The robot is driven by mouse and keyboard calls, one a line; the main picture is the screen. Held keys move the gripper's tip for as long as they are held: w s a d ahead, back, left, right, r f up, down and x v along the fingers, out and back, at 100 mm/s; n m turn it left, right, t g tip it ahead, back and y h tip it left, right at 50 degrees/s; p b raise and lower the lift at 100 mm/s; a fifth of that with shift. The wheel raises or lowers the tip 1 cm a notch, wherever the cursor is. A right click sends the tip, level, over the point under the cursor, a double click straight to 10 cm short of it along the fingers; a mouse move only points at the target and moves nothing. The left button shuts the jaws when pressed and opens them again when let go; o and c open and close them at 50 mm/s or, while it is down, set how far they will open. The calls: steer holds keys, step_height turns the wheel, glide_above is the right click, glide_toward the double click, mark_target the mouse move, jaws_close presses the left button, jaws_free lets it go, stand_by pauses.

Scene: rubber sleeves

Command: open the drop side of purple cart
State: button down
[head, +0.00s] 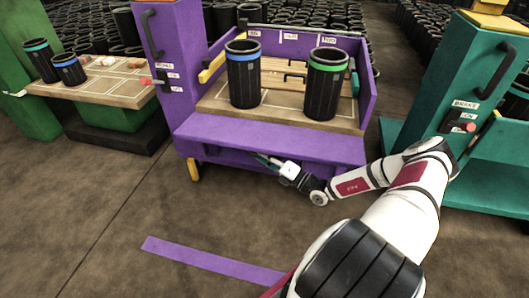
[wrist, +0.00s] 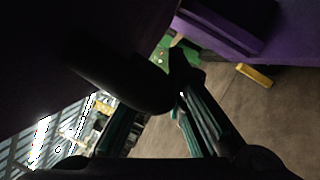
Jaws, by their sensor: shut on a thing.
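The purple cart (head: 185,75) stands at centre in the head view. Its purple front side panel (head: 275,137) runs along the front edge of the wooden deck and slopes outward; its exact angle is hard to tell. My gripper (head: 256,158) is at the panel's lower front edge, left of its middle, partly in shadow under it. In the wrist view my gripper (wrist: 172,92) is closed around a dark rounded bar (wrist: 125,82), which looks like the panel's handle. The handle is hidden in the head view.
Two black sleeves, blue-banded (head: 243,80) and green-banded (head: 325,88), stand on the cart's deck. A teal cart (head: 455,75) is close to my arm at right. A green table (head: 110,90) is at left. A purple floor strip (head: 210,262) lies on open floor in front.

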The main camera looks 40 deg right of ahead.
steer(key=shift+r, duration=0.4)
steer(key=shift+f, duration=0.1)
steer(key=c, duration=1.6)
jaws_free()
steer(key=shift+s, duration=0.1)
steer(key=v, duration=1.2)
steer(key=shift+a, duration=0.1)
